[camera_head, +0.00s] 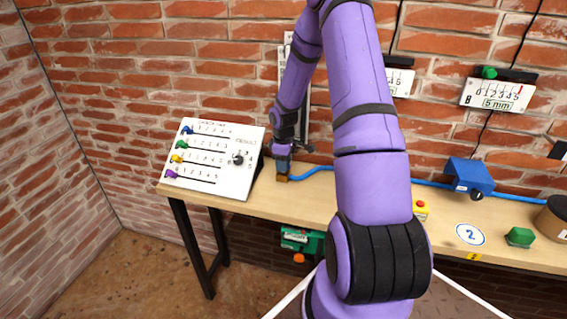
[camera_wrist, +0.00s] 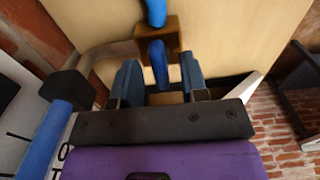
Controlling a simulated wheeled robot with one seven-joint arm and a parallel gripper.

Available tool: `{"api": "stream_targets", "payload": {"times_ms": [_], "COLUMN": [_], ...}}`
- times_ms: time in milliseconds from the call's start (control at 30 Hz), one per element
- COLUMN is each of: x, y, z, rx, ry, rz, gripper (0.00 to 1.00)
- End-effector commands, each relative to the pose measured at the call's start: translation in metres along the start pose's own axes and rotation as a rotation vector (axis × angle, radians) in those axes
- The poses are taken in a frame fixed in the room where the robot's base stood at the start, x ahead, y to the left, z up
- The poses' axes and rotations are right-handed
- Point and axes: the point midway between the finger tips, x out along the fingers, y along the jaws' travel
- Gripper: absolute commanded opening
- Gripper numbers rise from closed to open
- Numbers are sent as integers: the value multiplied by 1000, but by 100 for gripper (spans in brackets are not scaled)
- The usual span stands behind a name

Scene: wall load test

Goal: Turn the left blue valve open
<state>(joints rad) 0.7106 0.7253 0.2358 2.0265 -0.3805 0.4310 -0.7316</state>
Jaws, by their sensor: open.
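The left blue valve has a brass body (camera_wrist: 172,40) and a blue handle (camera_wrist: 158,66), seen close up in the wrist view. In the head view its brass body (camera_head: 283,178) sits at the back of the bench, below my gripper (camera_head: 283,155). In the wrist view my gripper (camera_wrist: 160,74) is open, with one finger on each side of the blue handle. Gaps show between the handle and both fingers. A blue hose (camera_wrist: 155,12) meets the brass body on its far side. My arm hides part of the bench in the head view.
A white slider panel (camera_head: 215,160) stands just left of the valve. A metal pipe (camera_wrist: 105,52) with a black fitting (camera_wrist: 68,88) runs close to my left finger. A blue box (camera_head: 468,175), a green block (camera_head: 520,237) and a red button (camera_head: 420,206) are further right on the bench (camera_head: 320,200).

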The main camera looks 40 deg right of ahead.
Motion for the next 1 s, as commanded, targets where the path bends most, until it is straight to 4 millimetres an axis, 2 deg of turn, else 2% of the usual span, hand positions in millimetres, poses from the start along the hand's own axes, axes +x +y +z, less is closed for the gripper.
{"api": "stream_targets", "payload": {"times_ms": [167,500,700,1000], "x": [-12,-73,-99,-108], "y": [1,1,1,0], "z": [0,0,0,0], "rx": [1,2,1,0], "ry": [1,1,1,0], "rz": [2,4,2,0], "gripper": [40,40,40,40]}}
